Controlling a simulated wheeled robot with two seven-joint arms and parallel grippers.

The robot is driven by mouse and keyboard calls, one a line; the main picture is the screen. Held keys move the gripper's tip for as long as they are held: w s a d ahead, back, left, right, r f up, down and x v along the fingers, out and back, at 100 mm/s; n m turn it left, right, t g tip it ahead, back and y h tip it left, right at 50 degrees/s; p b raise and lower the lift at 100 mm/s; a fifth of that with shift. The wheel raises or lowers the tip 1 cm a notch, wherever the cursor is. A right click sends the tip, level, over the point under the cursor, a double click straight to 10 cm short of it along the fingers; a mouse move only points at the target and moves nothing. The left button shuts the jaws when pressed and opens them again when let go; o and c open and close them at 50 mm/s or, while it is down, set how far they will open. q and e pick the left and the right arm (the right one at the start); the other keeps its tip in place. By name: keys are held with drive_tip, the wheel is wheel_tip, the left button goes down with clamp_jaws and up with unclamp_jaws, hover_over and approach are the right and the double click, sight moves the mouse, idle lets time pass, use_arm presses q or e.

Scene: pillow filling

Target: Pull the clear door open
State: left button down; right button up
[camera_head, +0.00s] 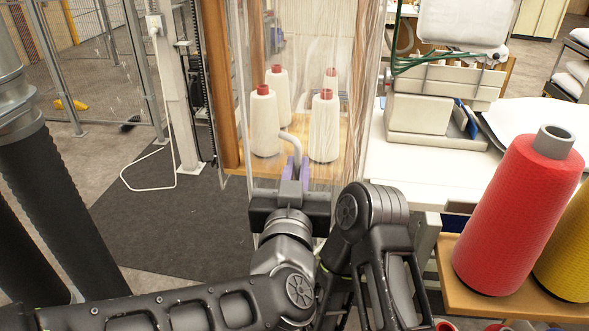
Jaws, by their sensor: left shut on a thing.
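The clear door (305,95) is a see-through upright pane in the middle of the head view, in front of a wooden shelf with white thread cones. Its grey curved handle (292,146) sticks out near the pane's lower part. My left gripper (293,176) is shut on the handle, with its purple-lined fingers around the lower end. How far the door stands open is hard to tell through the clear pane. My right gripper is not in view.
White thread cones (264,122) stand behind the pane. A wooden post (218,80) is at the left of the frame. A large red cone (515,215) stands front right. Dark mat (165,220) lies clear at left.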

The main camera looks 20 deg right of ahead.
use_arm(q)
drive_tip(key=shift+r, duration=0.15)
drive_tip(key=c, duration=1.8)
unclamp_jaws()
drive_tip(key=shift+w+d, duration=0.1)
drive_tip(key=shift+d, duration=0.05)
drive_tip(key=shift+o, duration=0.2)
drive_tip(key=b+v, duration=0.1)
drive_tip(key=v, duration=0.7)
drive_tip(key=shift+w, duration=0.1)
drive_tip(key=shift+c, duration=0.3)
